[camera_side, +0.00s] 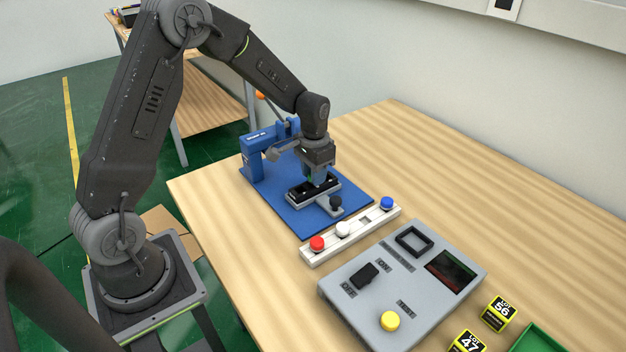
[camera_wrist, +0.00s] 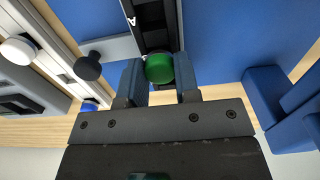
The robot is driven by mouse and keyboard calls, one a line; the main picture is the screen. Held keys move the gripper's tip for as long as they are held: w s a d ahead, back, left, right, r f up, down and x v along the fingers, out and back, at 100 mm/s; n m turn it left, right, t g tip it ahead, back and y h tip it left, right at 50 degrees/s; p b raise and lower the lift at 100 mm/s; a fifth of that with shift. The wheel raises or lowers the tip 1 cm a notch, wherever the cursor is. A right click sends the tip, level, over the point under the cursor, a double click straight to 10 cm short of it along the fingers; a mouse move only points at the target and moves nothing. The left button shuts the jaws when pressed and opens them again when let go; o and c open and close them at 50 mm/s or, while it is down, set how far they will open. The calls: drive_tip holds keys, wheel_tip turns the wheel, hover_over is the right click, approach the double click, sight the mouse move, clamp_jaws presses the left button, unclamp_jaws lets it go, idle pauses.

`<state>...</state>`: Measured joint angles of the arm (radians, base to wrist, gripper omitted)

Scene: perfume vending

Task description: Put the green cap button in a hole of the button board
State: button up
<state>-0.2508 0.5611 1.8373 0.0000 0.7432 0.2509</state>
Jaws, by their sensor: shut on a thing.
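My gripper (camera_side: 320,178) points down over the black slotted fixture on the blue base. In the wrist view my gripper (camera_wrist: 160,75) has its two blue-grey fingers shut on the green cap button (camera_wrist: 160,67). The cap is at the end of the black fixture (camera_wrist: 152,32); whether it touches the fixture I cannot tell. In the side view the cap is mostly hidden by the fingers. The white button board (camera_side: 321,253) lies in front of the blue base, with red (camera_side: 317,243), white (camera_side: 343,229) and blue (camera_side: 386,203) buttons in it. An empty square hole (camera_side: 366,217) shows between white and blue.
A black knob (camera_side: 336,202) stands between the fixture and the board. A blue upright (camera_side: 256,160) rises at the back of the blue base (camera_side: 310,222).

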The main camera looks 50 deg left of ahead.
drive_tip(key=shift+r, duration=2.4)
drive_tip(key=w+d+r, duration=0.1)
drive_tip(key=w+d, duration=0.2)
drive_tip(key=d, duration=1.2)
drive_tip(key=shift+d+f, duration=0.15)
drive_tip(key=shift+f, duration=1.5)
drive_tip(key=shift+d+f, duration=0.1)
drive_tip(key=shift+f, duration=1.5)
drive_tip(key=shift+f, duration=0.75)
drive_tip(key=o, duration=1.4)
